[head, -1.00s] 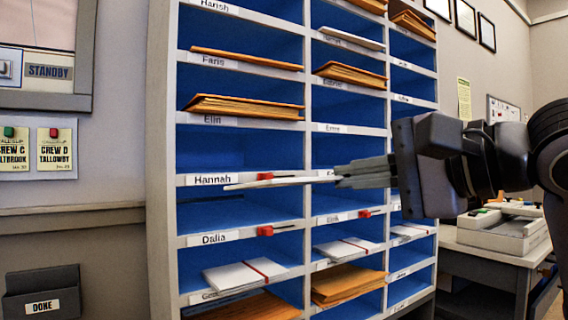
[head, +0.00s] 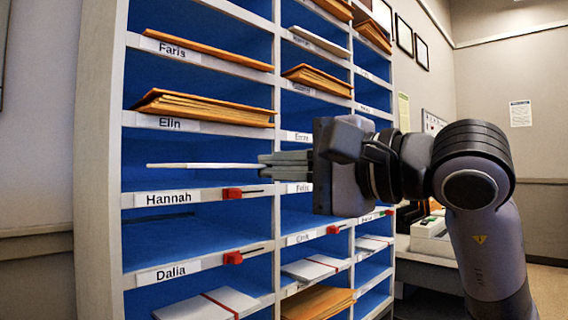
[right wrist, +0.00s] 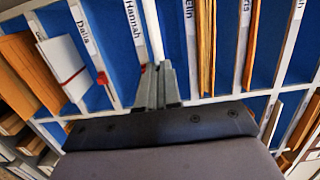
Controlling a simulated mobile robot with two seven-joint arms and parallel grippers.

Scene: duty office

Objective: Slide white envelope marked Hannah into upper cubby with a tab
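My right gripper (head: 270,165) is shut on a thin white envelope (head: 203,166), seen almost edge-on and held level. The envelope is in front of or partly inside the blue opening above the Hannah label (head: 168,198); its depth is hard to tell. That opening's lip has a red tab (head: 233,192). A lower red tab (head: 233,257) sits on the Dalia lip. The envelope's written name is not visible. In the right wrist view, the gripper fingers (right wrist: 158,85) point at the rack, with the envelope's pale edge (right wrist: 152,30) beyond them. My left gripper is out of view.
Orange envelopes (head: 205,106) lie in the cubby above, over the Elin label. White envelopes with a red band (head: 210,304) lie below Dalia. The rack's left side panel (head: 98,180) and the middle column's dividers flank the opening. A desk with a device stands at right.

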